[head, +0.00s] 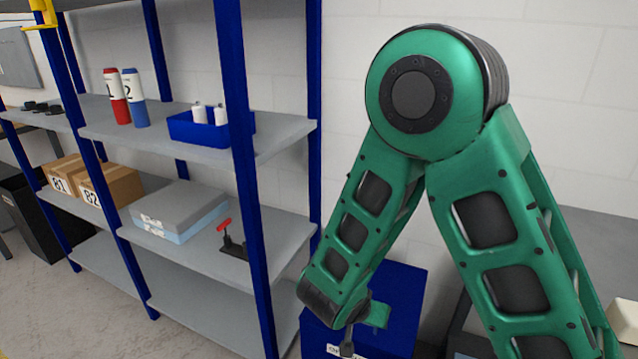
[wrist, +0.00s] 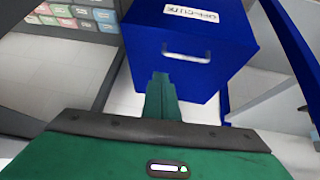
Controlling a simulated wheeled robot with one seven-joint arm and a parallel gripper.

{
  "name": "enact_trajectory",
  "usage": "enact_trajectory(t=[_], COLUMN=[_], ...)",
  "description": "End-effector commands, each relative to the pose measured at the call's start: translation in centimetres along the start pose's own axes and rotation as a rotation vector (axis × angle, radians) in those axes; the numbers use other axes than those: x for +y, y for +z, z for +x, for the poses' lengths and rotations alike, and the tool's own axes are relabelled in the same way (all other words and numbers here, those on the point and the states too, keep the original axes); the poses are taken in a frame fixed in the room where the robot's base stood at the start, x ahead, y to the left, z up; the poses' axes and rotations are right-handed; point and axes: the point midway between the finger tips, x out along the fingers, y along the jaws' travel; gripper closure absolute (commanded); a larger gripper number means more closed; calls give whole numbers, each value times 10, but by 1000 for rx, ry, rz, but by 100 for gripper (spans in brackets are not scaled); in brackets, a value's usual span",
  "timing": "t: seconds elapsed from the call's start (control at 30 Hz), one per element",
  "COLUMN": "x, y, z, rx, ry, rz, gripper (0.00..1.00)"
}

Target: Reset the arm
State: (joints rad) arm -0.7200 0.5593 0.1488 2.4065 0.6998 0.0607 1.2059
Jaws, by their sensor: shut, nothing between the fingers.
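My green arm fills the right half of the head view, bent at a high elbow with its forearm reaching down. My gripper (wrist: 160,85) shows in the wrist view as narrow green fingers, shut with nothing between them. In that view the fingers overlap the lower front of a blue cabinet (wrist: 195,40) that has a white handle and a label. In the head view the same cabinet (head: 400,300) stands behind my forearm. I cannot tell whether the fingers touch it.
A blue-post shelf rack (head: 233,120) stands at the left. It holds red and blue bottles (head: 125,98), a blue bin (head: 205,128), cardboard boxes (head: 108,184), a grey foam block (head: 178,208) and a red-handled clamp (head: 230,240). A grey surface (head: 610,240) lies at the right.

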Motion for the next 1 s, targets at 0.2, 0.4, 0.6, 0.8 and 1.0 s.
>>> enact_trajectory(t=[0.2, 0.4, 0.6, 0.8, 1.0], x=[45, 87, 129, 169, 201], y=[-51, -84, -109, -124, -130], z=[-28, -58, -93, -132, -170], rx=[-99, -176, -222, -232, -208], ry=[0, -39, -109, -194, -272], rz=[-18, -66, -132, -218, -317], gripper=[100, 100, 100, 100, 100])
